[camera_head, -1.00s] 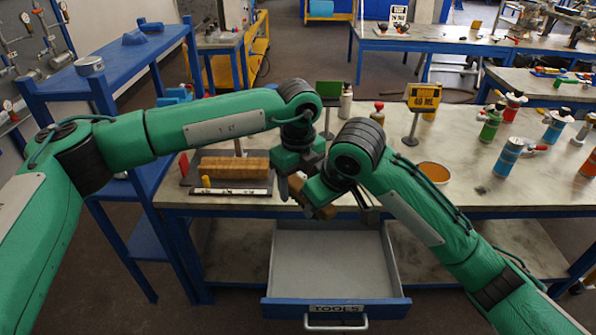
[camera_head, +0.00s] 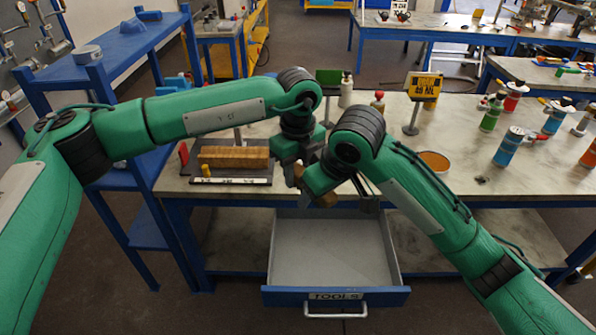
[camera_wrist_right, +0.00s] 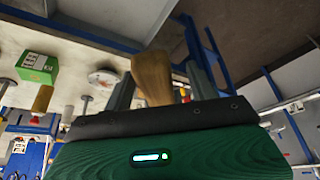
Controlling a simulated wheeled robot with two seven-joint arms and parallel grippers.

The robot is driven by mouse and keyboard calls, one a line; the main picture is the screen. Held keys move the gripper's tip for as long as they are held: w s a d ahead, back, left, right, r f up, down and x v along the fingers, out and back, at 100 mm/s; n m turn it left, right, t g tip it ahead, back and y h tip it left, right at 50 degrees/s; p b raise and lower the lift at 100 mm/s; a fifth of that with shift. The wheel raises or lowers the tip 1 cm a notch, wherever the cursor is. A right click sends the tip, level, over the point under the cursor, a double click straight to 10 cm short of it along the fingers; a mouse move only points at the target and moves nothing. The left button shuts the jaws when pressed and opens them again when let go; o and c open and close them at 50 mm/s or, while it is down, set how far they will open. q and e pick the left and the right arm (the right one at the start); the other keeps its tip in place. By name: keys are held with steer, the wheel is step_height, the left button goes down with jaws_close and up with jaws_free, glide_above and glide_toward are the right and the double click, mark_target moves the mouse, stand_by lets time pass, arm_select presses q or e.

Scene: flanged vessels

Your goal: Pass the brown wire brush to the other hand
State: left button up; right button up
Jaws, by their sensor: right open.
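The brown wire brush (camera_head: 325,200) is held in the air above the front edge of the bench, mostly hidden by my two wrists. My left gripper (camera_head: 287,176) points down beside it and appears shut on it, though its fingertips are largely hidden. My right gripper (camera_head: 302,177) comes in from the right, close against the left one. In the right wrist view the brown handle (camera_wrist_right: 152,78) of the brush stands between the two spread fingers of the right gripper (camera_wrist_right: 163,88).
An open drawer (camera_head: 336,297) juts out below the grippers and looks empty. A wooden block (camera_head: 235,152) lies on the bench at left. An orange-filled round dish (camera_head: 434,160), a yellow sign (camera_head: 424,87) and several coloured vessels (camera_head: 508,148) stand to the right.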

steer(key=v, duration=1.2)
steer(key=w+d+f+m+h, duration=0.1)
steer(key=w+d+f, duration=0.3)
steer(key=f, duration=0.9)
steer(key=w+d+f+m, duration=0.2)
steer(key=w+d+f, duration=0.15)
steer(key=f, duration=0.95)
steer(key=s+d+f+g+h, duration=0.1)
steer(key=s+d+f, duration=0.35)
steer(key=f, duration=0.85)
steer(key=s+d+f, duration=0.3)
steer(key=s+f, duration=0.3)
steer(key=f, duration=0.7)
steer(key=s+d+f+g+h, duration=0.1)
steer(key=s+d+f, duration=0.35)
steer(key=f, duration=0.85)
steer(key=s+d+f+m, duration=0.1)
steer(key=s+d+f, duration=0.1)
steer(key=s+f, duration=1.5)
steer(key=s, duration=0.7)
steer(key=s+a+f+m, duration=0.1)
steer(key=s+f, duration=0.3)
steer(key=s, duration=0.8)
steer(key=shift+a+f+m, duration=0.2)
steer(key=shift+f+m, duration=0.05)
steer(key=shift+m, duration=0.05)
